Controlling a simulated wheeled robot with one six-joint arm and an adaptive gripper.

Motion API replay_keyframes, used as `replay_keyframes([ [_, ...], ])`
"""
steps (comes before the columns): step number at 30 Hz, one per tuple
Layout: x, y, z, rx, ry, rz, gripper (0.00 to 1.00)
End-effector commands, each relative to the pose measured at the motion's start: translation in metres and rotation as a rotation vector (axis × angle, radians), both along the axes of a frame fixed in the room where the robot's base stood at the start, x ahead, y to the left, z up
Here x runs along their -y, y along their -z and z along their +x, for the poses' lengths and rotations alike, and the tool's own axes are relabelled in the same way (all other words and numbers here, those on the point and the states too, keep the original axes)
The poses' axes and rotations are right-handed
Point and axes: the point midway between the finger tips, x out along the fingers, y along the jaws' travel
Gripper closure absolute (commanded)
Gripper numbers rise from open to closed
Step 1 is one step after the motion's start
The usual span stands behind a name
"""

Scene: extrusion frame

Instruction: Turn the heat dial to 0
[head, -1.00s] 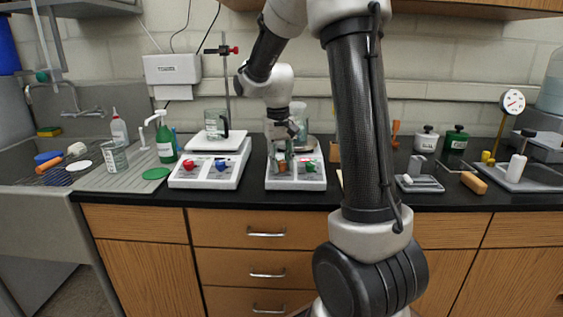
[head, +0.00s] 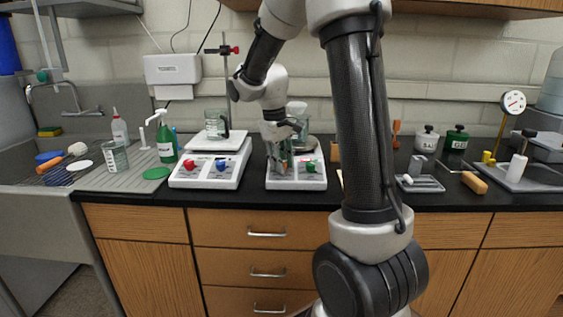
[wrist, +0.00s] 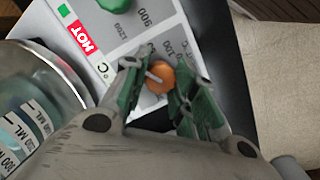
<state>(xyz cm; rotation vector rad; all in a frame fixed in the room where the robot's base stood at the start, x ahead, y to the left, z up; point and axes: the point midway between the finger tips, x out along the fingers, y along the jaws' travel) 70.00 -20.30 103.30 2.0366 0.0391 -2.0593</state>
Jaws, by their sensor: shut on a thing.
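An orange dial (wrist: 158,78) sits on the white front panel of the right hotplate (head: 297,184), near a printed °C mark. A pale pointer line on it points to the upper left in the wrist view. My gripper (wrist: 157,86) has its green-lined fingers on either side of the dial and is shut on it. In the head view my gripper (head: 280,158) reaches down to the panel's left part and mostly hides the dial. A green dial (head: 311,167) is to its right. It also shows in the wrist view (wrist: 115,4), beside larger numbers.
A beaker with liquid (wrist: 35,115) stands on the hotplate close beside my gripper. A second hotplate (head: 205,182) with red and blue dials and a beaker (head: 216,122) stands to the left. A clamp stand (head: 226,75) rises behind it. The counter edge is just in front.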

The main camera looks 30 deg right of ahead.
Motion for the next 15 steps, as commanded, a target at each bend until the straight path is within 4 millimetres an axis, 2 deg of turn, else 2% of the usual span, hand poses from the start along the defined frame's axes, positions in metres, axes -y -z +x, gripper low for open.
replay_keyframes([
  [8, -0.0001, -0.0005, 0.0004, 0.001, -0.001, -0.001, 0.96],
  [9, -0.0001, -0.0005, 0.0004, 0.001, -0.001, -0.001, 0.67],
  [12, 0.0000, -0.0004, 0.0003, 0.001, -0.001, -0.001, 0.51],
  [15, 0.0000, -0.0003, 0.0002, 0.001, 0.000, 0.000, 0.51],
])
